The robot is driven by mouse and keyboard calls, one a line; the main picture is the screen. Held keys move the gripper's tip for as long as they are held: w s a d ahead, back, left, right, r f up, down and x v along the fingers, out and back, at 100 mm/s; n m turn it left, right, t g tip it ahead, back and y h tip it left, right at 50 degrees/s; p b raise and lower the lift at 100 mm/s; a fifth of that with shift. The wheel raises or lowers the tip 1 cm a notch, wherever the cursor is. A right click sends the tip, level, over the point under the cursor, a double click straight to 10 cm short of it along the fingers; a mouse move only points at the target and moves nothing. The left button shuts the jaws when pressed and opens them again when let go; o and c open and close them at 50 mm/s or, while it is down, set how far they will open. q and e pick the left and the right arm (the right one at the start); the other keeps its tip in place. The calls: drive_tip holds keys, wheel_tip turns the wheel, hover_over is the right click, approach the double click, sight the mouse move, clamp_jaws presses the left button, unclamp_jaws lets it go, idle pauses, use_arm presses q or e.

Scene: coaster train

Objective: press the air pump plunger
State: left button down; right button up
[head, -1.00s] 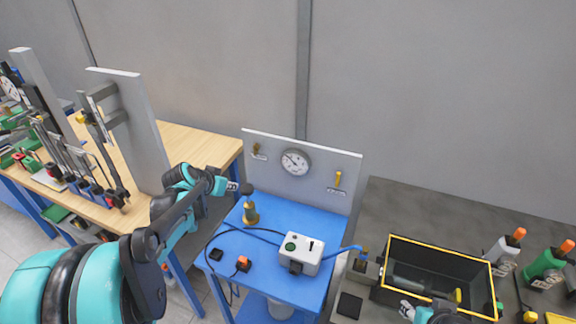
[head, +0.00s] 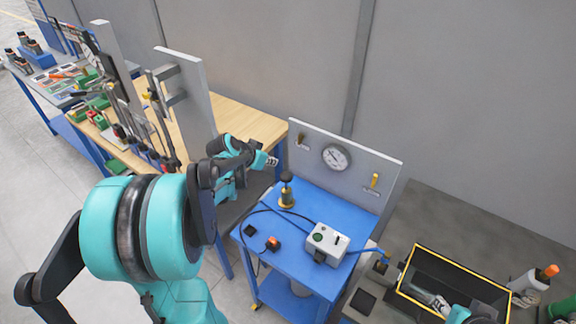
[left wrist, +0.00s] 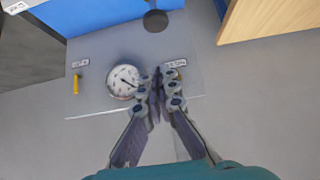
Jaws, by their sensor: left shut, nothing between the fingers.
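The air pump (head: 287,197) is a small brass body on the blue bench, topped by a black plunger knob (head: 286,176). The dark round knob also shows at the top of the left wrist view (left wrist: 155,20). My left gripper (head: 272,161) is shut and empty, just left of the knob and slightly higher in the picture. In the left wrist view the closed fingers (left wrist: 155,75) overlap the grey panel, with the knob apart from their tips. My right gripper (head: 440,304) is at the black bin; its fingers are too small to read.
A grey panel (head: 315,182) with a round gauge (head: 336,158) and a yellow lever (head: 375,181) stands behind the pump. A white box (head: 327,241) with a blue hose sits in front. A yellow-rimmed black bin (head: 418,248) is at the right. A wooden bench (head: 245,112) is at the left.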

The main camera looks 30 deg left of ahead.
use_arm(q)
drive_tip(key=shift+s+a+f, duration=0.1)
drive_tip(key=shift+a, duration=0.05)
drive_tip(key=b, duration=0.1)
hover_over(288, 173)
drive_tip(key=s, duration=0.3)
drive_tip(key=f, duration=0.7)
drive_tip(key=shift+w+a+f, duration=0.15)
drive_tip(key=shift+w+f, duration=0.1)
wheel_tip(288, 173, down, 2)
drive_tip(key=shift+s+f+b, duration=0.15)
drive_tip(key=shift+f+b, duration=0.1)
drive_tip(key=shift+b, duration=0.05)
drive_tip(key=shift+f, duration=0.55)
wheel_tip(288, 173, down, 6)
drive_tip(key=b, duration=0.5)
drive_tip(key=shift+s+b, duration=0.1)
drive_tip(key=shift+b, duration=0.25)
drive_tip(key=shift+s+r, duration=0.1)
drive_tip(key=shift+r, duration=0.1)
